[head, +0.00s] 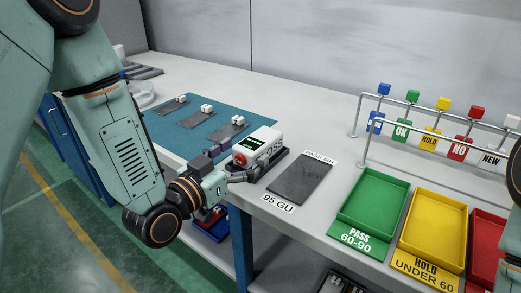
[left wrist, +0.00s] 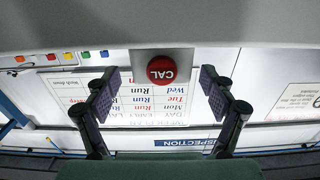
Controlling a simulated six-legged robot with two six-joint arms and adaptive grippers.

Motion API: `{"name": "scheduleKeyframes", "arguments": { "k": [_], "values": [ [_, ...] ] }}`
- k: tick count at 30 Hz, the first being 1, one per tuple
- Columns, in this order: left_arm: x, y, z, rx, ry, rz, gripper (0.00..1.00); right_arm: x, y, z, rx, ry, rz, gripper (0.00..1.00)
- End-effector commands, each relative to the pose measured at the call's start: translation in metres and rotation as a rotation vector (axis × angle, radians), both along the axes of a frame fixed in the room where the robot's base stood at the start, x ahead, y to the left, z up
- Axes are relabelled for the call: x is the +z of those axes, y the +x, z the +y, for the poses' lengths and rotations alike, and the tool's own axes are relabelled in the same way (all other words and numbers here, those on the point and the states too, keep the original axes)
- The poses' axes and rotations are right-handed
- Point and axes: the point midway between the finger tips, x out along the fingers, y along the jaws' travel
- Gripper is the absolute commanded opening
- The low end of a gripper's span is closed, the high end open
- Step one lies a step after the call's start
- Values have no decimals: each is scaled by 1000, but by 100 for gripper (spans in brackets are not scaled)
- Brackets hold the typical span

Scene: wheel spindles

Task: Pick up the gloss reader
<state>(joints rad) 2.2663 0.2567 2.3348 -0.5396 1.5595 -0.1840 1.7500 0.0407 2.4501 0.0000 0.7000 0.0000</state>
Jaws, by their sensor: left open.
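The gloss reader (head: 262,143) is a white box with a small green-lit display and a red button on its near end. It sits in a dark tray (head: 283,158) on the bench. In the left wrist view its red CAL button (left wrist: 161,69) shows between the fingers. My left gripper (head: 231,164) is at the near end of the reader, with its fingers apart. It also shows in the left wrist view (left wrist: 160,100), open with nothing gripped. Whether a finger touches the reader I cannot tell. My right gripper is not in view.
A dark panel (head: 301,180) labelled 95 GU lies right of the reader. Green (head: 396,180), yellow (head: 433,230) and red trays stand further right, below a metal rail with coloured tags. A blue mat (head: 177,144) with several small plates lies behind left.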

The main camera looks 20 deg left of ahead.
Motion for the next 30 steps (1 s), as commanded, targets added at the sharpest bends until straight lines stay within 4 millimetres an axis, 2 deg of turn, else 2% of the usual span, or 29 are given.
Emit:
{"name": "scheduleKeyframes", "arguments": {
  "k": [7,17,30],
  "values": [
    [-1,28,-13,-2,3,-1,83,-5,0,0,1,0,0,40],
    [-1,34,-15,0,-1,1,83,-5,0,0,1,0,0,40],
    [-1,33,-15,0,-1,1,46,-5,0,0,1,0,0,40]
  ]
}}
